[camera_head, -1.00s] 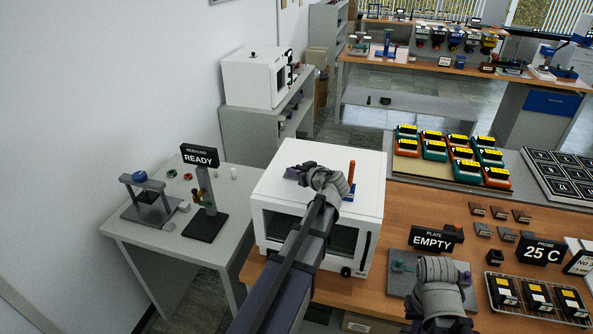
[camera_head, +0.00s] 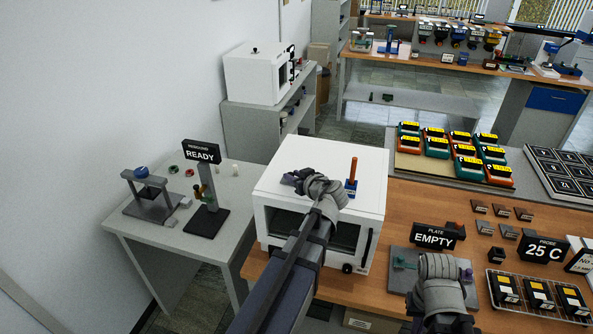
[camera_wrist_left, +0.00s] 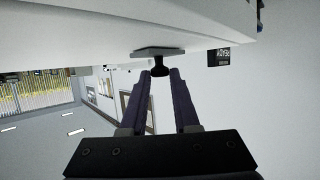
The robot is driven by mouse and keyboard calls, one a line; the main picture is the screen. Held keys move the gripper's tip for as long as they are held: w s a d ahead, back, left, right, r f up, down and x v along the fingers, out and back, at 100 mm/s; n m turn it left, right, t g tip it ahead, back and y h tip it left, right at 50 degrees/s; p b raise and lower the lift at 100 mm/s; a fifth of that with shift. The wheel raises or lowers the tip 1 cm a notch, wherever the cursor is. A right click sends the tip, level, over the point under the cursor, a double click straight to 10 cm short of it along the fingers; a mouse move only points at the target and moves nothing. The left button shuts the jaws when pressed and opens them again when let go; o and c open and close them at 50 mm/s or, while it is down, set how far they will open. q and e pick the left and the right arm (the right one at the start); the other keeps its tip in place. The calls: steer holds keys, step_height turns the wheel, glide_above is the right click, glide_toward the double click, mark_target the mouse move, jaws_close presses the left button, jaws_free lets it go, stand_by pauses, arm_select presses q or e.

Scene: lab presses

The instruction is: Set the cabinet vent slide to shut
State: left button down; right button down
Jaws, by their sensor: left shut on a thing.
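The white cabinet (camera_head: 345,205) stands at the left end of the wooden bench. My left gripper (camera_head: 292,180) is over the left part of its top. In the left wrist view, my left gripper (camera_wrist_left: 158,74) is shut on a small black knob (camera_wrist_left: 159,70). The knob joins a grey plate (camera_wrist_left: 158,51) at the white cabinet surface, seemingly the vent slide. In the head view the slide is hidden by the gripper and arm. My right arm's wrist (camera_head: 440,285) is over a grey plate in front; its fingers are hidden.
An orange-handled post on a blue base (camera_head: 352,180) stands on the cabinet top, right of my left gripper. The side table (camera_head: 140,235) holds a READY sign (camera_head: 202,153). An EMPTY sign (camera_head: 434,237) and a wire rack (camera_head: 545,308) are on the bench.

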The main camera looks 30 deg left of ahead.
arm_select(q)
steer(key=shift+s+f, duration=0.1)
steer(key=shift+s, duration=0.1)
steer(key=c, duration=1)
jaws_free()
steer(key=shift+o, duration=1.3)
steer(key=shift+s, duration=0.1)
steer(key=shift+o, duration=0.4)
steer(key=p+v, duration=0.2)
steer(key=v, duration=0.4)
steer(key=shift+d+r+p, duration=0.15)
steer(key=shift+r+p, duration=0.15)
steer(key=shift+p, duration=0.05)
steer(key=shift+s+d+r, duration=0.2)
steer(key=shift+s+d, duration=0.15)
steer(key=shift+d, duration=0.2)
steer(key=shift+f, duration=0.1)
